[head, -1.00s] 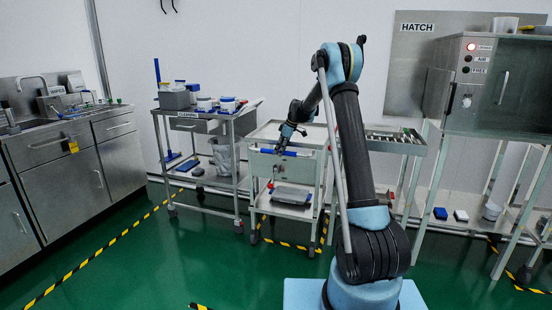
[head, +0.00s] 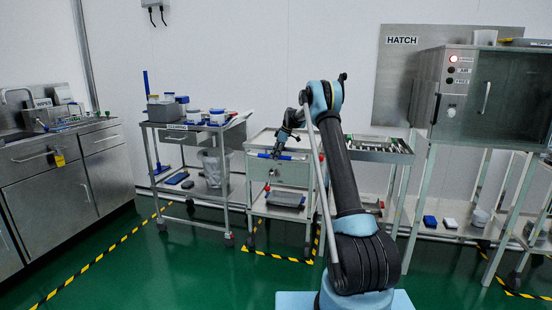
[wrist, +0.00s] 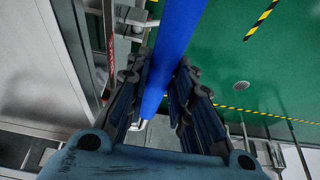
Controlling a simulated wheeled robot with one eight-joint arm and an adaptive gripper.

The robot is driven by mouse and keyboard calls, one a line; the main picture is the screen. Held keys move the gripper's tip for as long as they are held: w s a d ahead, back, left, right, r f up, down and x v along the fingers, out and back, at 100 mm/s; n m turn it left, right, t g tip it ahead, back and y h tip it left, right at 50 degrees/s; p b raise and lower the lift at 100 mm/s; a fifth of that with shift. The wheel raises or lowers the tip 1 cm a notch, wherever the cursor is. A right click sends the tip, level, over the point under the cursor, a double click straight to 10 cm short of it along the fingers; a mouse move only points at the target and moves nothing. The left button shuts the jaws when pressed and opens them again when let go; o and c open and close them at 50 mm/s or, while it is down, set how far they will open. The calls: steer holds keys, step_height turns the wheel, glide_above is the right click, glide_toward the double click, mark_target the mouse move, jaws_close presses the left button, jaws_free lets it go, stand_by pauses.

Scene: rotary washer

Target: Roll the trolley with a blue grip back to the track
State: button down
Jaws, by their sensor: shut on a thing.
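The trolley (head: 293,174) is a pale metal cart with a drawer-like front and a lower shelf, standing near the back wall in the head view. Its blue grip (head: 291,157) is a horizontal bar across the front. The grip also fills the upper middle of the wrist view (wrist: 180,35). My gripper (head: 277,153) reaches down to the grip, and in the wrist view its dark ribbed fingers (wrist: 164,88) lie on both sides of the bar, shut on it. The track cannot be clearly made out.
A cleaning cart (head: 196,134) with tubs stands left of the trolley. A table with a tray (head: 375,153) stands close on its right, then a metal cabinet (head: 482,95) on a stand. Yellow-black tape (head: 275,256) marks the floor by the trolley's wheels. Green floor in front is clear.

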steer(key=shift+w+d+r, duration=0.1)
steer(key=shift+w, duration=0.2)
steer(key=c, duration=1.4)
jaws_free()
steer(key=v, duration=1.1)
steer(key=shift+d+r, duration=0.25)
steer(key=shift+r, duration=0.05)
steer(key=shift+s, duration=0.15)
